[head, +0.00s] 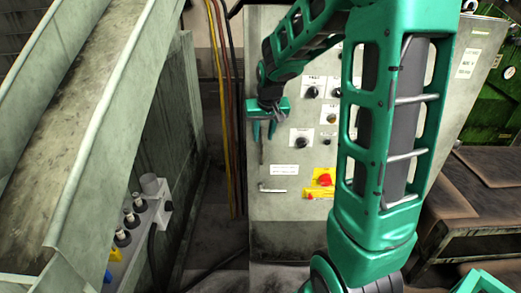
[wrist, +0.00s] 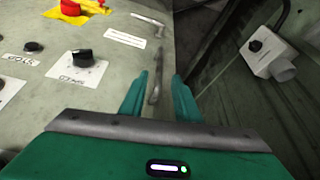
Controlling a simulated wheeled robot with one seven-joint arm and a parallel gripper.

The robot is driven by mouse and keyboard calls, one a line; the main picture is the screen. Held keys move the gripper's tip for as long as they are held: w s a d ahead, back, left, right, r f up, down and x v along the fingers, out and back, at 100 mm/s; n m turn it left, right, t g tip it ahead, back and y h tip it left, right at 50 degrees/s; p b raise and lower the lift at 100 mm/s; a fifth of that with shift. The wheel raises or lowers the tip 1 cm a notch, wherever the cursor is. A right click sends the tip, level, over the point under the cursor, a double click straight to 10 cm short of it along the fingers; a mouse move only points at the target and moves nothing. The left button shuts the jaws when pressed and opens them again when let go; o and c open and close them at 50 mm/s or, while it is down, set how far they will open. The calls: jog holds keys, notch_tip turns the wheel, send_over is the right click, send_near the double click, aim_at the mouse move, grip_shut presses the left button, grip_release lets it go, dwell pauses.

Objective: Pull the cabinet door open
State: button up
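The grey cabinet (head: 300,215) stands in the middle of the head view. Its front face carries knobs and labels. A thin vertical bar handle (head: 262,153) is near the door's left edge. In the wrist view the bar (wrist: 154,88) shows between the two green fingers, with a gap visible on both sides. A small horizontal lever (head: 272,189) sits lower on the face; it also shows in the wrist view (wrist: 147,19). My gripper (head: 264,138) is open at the bar, fingers pointing down in the head view. Contact with the bar is not visible. The door looks closed.
A red knob on a yellow plate (head: 325,178) is right of the lever. Yellow and red cables (head: 226,110) run left of the cabinet. A sloped metal chute (head: 85,100) and a switch box (head: 140,220) stand further left. A brown bench (head: 480,185) is at right.

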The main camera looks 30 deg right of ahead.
aim_at(262, 146)
jog(key=x, duration=0.9)
jog(key=shift+s, duration=0.1)
